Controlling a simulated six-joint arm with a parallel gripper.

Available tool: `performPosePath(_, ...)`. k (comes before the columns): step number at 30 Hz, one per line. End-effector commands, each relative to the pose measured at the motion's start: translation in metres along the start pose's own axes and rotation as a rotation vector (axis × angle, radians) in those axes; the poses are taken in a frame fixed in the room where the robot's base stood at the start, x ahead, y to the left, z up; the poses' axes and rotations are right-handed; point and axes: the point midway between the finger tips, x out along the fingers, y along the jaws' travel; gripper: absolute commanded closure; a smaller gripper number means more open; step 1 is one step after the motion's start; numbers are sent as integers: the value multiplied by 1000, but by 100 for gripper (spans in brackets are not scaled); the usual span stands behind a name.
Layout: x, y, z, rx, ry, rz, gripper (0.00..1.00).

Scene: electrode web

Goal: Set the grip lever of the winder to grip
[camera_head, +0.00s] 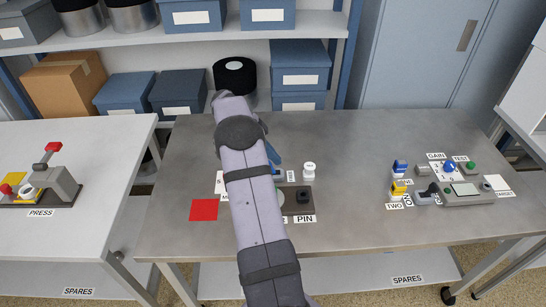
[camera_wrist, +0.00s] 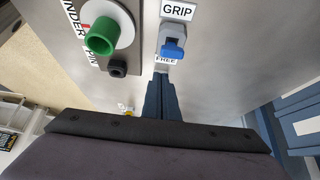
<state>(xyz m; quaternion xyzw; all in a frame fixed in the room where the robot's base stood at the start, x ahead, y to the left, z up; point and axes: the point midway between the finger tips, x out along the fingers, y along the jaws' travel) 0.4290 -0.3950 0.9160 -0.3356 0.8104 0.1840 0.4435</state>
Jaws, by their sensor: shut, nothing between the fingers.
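In the wrist view, the grip lever (camera_wrist: 172,45) is a small blue handle on a pale mount. It stands between the GRIP label (camera_wrist: 177,10) and the FREE label (camera_wrist: 167,59), its blue end towards FREE. The winder (camera_wrist: 126,14) shows left of it, a dark plate with a green hub (camera_wrist: 102,38) and a black knob (camera_wrist: 117,69). My gripper (camera_wrist: 161,78) is shut and empty, its fingertips just below the FREE label and apart from the lever.
In the head view, a white capped bottle (camera_head: 309,171) stands behind the black knob and PIN label (camera_head: 304,218). A red square (camera_head: 203,210) lies left of my arm. A control box (camera_head: 467,197) with switches is at right. The table's middle right is clear.

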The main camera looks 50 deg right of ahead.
Motion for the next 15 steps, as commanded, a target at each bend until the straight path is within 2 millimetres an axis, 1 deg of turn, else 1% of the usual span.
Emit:
performPosePath(5,3,0,-18,4,0,-1,100)
performPosePath(9,6,0,-42,5,0,0,100)
performPosePath(10,-1,-1,-35,0,0,-6,100)
performPosePath(11,-8,-2,-32,0,-1,-7,100)
performPosePath(15,-36,-2,-27,0,0,-6,100)
